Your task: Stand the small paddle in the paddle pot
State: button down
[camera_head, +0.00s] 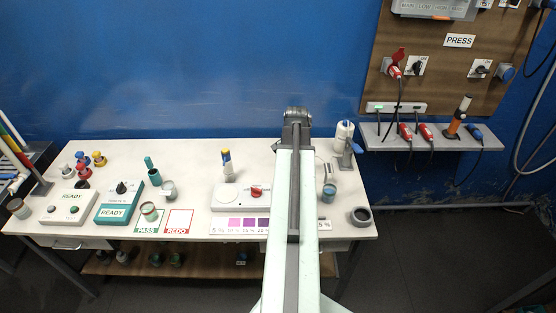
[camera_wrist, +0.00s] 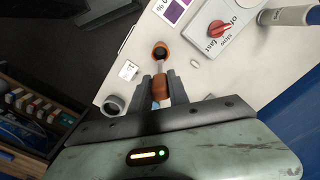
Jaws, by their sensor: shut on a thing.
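The small paddle (camera_wrist: 160,87) has an orange grip and a pale shaft. My gripper (camera_wrist: 161,84) is shut on the orange grip in the wrist view. At the shaft's far end is a round orange piece with a dark centre (camera_wrist: 160,51); I cannot tell if it is the paddle's end or a separate vessel. A short grey, open-topped cup (camera_head: 361,211), probably the paddle pot, stands at the bench's front right corner. It also shows in the wrist view (camera_wrist: 121,99), apart from and to the left of my gripper. My arm hides the fingers and paddle in the head view.
A stirrer with a red knob (camera_head: 256,191) stands left of my arm. A teal-filled beaker (camera_head: 328,195) and a white bottle (camera_head: 343,135) stand to its right. A small white tag (camera_wrist: 128,70) lies near the grey cup. Several vessels and two READY boxes occupy the bench's left.

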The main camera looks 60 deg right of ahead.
jog(key=shift+s+f, duration=0.1)
jog(key=shift+f, duration=0.05)
jog(key=shift+w+f+b, duration=0.3)
jog(key=shift+f+b, duration=0.3)
jog(key=shift+b, duration=0.15)
notch_tip(320, 180, down, 11)
jog(key=b, duration=1)
jog(key=shift+s+r+b, duration=0.15)
jog(key=shift+b, duration=0.25)
jog(key=c, duration=1.2)
grip_release()
jog(key=shift+o, duration=0.2)
jog(key=shift+r, duration=0.1)
notch_tip(320, 180, up, 8)
jog(key=p, duration=0.8)
jog(key=shift+s, duration=0.1)
